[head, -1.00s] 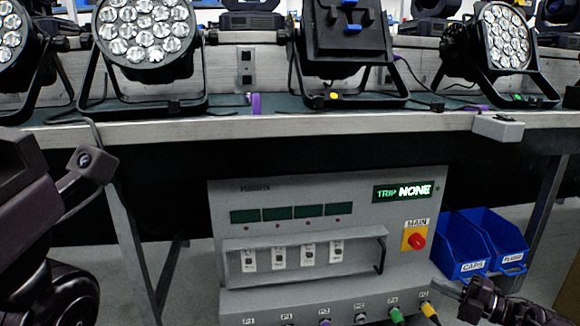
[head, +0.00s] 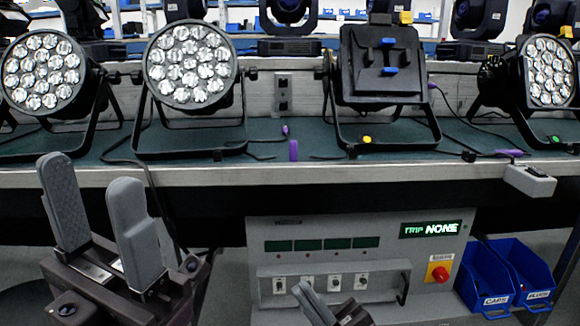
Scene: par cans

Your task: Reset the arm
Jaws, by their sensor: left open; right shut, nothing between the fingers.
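My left gripper (head: 100,222) is large in the lower left of the head view. Its two grey fingers point up and stand apart, with nothing between them. It is in front of the bench edge. My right gripper (head: 312,296) shows at the bottom middle, in front of the grey power panel (head: 375,255). Its fingers are together and hold nothing. The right arm's links are mostly out of frame.
Several par cans, such as this one (head: 190,62), stand on the bench (head: 225,172). A grey box (head: 530,180) sits at its front edge. The panel has a red main knob (head: 440,273). Blue bins labelled CAPS (head: 483,285) and PLUGS (head: 525,275) are at lower right.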

